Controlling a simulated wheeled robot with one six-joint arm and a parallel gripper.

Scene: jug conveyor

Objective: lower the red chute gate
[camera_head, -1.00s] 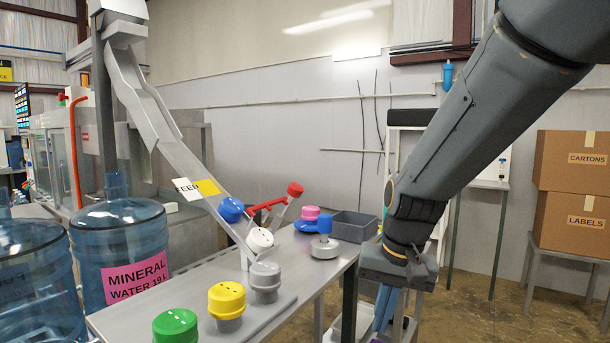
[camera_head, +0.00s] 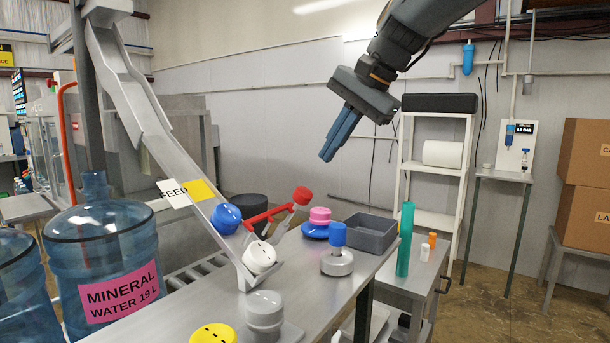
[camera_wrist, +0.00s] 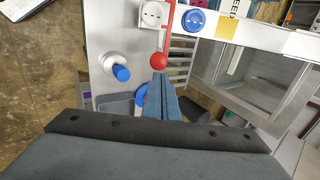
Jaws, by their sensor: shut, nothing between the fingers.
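The red chute gate (camera_head: 277,212) is a red bar with a round red knob (camera_head: 302,195). It slants up to the right from the lower end of the grey metal chute (camera_head: 162,132), with the knob end raised. A blue cap (camera_head: 226,219) and a white cap (camera_head: 261,258) sit in the chute's lower end. My gripper (camera_head: 327,158) is shut and empty, pointing down-left in the air, above and to the right of the knob in the head view. In the wrist view the knob (camera_wrist: 158,61) appears just beyond my fingertips (camera_wrist: 158,78); a gap to it is hard to judge.
On the bench (camera_head: 205,320) stand a grey post with a blue top (camera_head: 338,255), a pink cap on a blue base (camera_head: 319,217) and a grey bin (camera_head: 370,234). A green tube (camera_head: 405,240) stands at right. A large blue water jug (camera_head: 103,262) stands left.

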